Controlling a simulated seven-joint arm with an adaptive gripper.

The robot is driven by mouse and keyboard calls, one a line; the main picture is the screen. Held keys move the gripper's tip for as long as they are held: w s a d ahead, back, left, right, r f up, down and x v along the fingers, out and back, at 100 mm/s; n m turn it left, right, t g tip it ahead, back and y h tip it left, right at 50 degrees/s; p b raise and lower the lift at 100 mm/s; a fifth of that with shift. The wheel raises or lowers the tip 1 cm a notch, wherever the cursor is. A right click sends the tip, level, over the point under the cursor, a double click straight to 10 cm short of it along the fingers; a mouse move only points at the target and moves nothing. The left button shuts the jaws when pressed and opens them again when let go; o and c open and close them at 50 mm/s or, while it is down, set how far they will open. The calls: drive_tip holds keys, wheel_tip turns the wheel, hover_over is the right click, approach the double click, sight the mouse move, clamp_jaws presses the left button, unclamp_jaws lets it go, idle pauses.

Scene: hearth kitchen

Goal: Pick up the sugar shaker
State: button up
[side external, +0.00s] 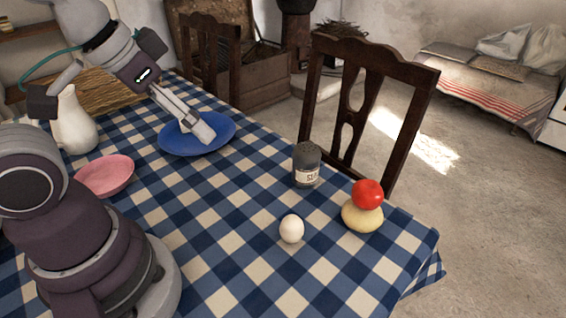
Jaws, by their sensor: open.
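The sugar shaker (306,166) stands upright on the checked tablecloth, near the table edge by the chair. It has a dark grey top and a pale label band with lettering that I cannot fully read. My gripper (205,137) is to the left of the shaker, over the blue plate (222,126), pointing down and to the right. It is open, and I see nothing between its fingers. A clear gap lies between it and the shaker. I cannot tell whether the fingertips touch the plate.
A pink bowl (105,175) and white jug (74,122) stand left. A wooden chair (372,105) stands behind the shaker.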

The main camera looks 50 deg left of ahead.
drive_tip(key=m+g+h, duration=0.2)
drive_tip(key=m, duration=0.3)
approach(306, 165)
drive_tip(key=w+f+m, duration=0.1)
drive_tip(key=f, duration=0.3)
drive_tip(key=w+f+m, duration=0.1)
drive_tip(key=w+f, duration=0.1)
drive_tip(key=f, duration=0.2)
drive_tip(key=w+f+h, duration=0.1)
drive_tip(key=w+f, duration=0.1)
drive_tip(key=f, duration=0.2)
drive_tip(key=shift+w+f+m, duration=0.1)
drive_tip(key=shift+m, duration=0.3)
drive_tip(key=c, duration=1.3)
